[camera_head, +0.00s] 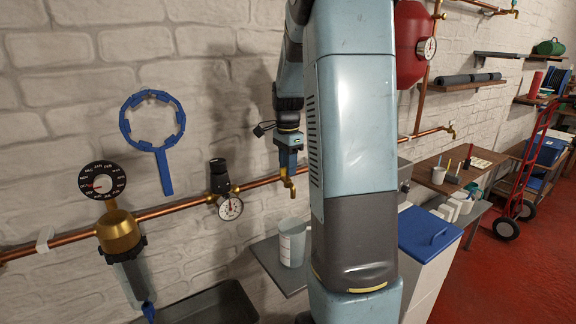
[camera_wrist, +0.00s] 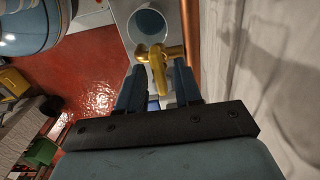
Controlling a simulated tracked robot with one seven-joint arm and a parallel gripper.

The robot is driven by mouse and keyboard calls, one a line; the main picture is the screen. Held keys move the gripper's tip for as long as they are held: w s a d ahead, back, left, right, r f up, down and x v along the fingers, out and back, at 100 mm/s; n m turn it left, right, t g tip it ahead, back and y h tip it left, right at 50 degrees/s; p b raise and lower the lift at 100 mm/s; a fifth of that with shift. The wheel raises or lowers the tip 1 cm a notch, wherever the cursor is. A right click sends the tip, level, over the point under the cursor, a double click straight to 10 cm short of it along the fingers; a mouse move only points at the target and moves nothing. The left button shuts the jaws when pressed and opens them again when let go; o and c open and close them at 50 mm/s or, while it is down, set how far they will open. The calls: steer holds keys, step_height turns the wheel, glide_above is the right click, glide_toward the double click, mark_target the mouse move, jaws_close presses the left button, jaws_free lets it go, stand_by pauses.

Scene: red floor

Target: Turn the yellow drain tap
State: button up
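The yellow drain tap (camera_head: 288,183) hangs from the copper pipe on the wall, just below my gripper (camera_head: 289,158) in the head view. In the wrist view the brass-yellow tap (camera_wrist: 157,68) lies between the two blue fingers of my gripper (camera_wrist: 159,80). The fingers are apart, with a small gap seen on each side of the tap. Contact with the tap is not visible. My gripper points down at the tap from above.
The copper pipe (camera_head: 262,183) runs along the brick wall, with a pressure gauge (camera_head: 230,208) left of the tap. A blue ring wrench (camera_head: 164,172) hangs further left.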

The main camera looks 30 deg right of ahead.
steer(key=shift+o, duration=0.2)
step_height(320, 180, up, 14)
steer(key=shift+f, duration=0.15)
stand_by(0.5)
stand_by(0.4)
steer(key=s+a+f+n+t, duration=0.1)
steer(key=s+a+n+t, duration=0.1)
steer(key=s+a+n, duration=0.7)
steer(key=s+a+f+n+t, duration=0.1)
steer(key=s+a+n+t, duration=0.2)
steer(key=s+a+n, duration=0.5)
steer(key=s+a, duration=0.1)
steer(key=s, duration=0.7)
steer(key=shift+s+a+f+n+t, duration=0.15)
steer(key=shift+a+f+n+t, duration=0.15)
steer(key=shift+a+n, duration=0.1)
